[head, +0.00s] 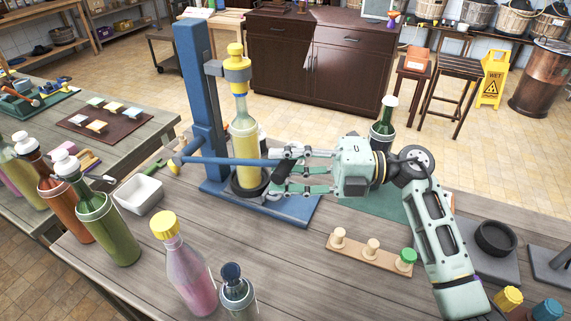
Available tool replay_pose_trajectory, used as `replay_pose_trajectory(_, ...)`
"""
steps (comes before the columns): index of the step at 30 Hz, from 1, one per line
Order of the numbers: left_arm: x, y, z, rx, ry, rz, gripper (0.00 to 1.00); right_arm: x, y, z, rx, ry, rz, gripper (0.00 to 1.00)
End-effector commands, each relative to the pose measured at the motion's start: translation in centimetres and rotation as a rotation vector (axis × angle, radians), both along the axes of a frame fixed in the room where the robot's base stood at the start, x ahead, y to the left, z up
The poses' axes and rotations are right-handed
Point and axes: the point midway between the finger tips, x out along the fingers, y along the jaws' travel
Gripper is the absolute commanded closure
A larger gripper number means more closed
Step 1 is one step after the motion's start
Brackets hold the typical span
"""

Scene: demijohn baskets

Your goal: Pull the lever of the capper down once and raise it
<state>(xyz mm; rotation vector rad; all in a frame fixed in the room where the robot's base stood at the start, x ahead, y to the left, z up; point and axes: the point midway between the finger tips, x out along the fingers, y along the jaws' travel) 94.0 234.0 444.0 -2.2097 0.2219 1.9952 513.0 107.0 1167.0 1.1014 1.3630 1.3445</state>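The capper has a blue column (194,90) on a blue base plate (290,212). Its grey and yellow head (237,68) is over a yellow bottle (244,140), which stands upright in a dark ring on the base. The blue lever (222,161) runs roughly level across the bottle's lower half, from a yellow-ended pivot at left toward my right gripper. My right gripper (281,172) is at the lever's right end, around a dark part there. Its fingers look apart, but I cannot tell whether they grip. My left gripper is not in view.
Several bottles, including a green one (107,225) and a pink one (190,272), stand front left near a white bowl (138,194). A wooden stopper rack (372,251) lies right of the capper. A dark green bottle (382,132) stands behind my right gripper.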

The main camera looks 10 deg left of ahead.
Motion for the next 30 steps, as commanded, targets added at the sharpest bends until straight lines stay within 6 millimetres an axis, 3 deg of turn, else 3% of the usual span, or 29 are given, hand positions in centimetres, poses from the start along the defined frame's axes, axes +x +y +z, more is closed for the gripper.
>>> replay_pose_trajectory(12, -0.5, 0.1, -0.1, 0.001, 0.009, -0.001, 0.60, 0.0, 0.0, 0.1, 0.001, 0.000, 0.000, 1.00)
replay_pose_trajectory(23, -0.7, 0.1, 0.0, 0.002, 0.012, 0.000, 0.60, 0.0, 0.0, 0.3, 0.001, -0.002, 0.000, 1.00)
replay_pose_trajectory(30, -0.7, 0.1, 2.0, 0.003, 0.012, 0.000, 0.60, 0.1, 0.5, 2.6, -0.052, 0.003, 0.000, 1.00)
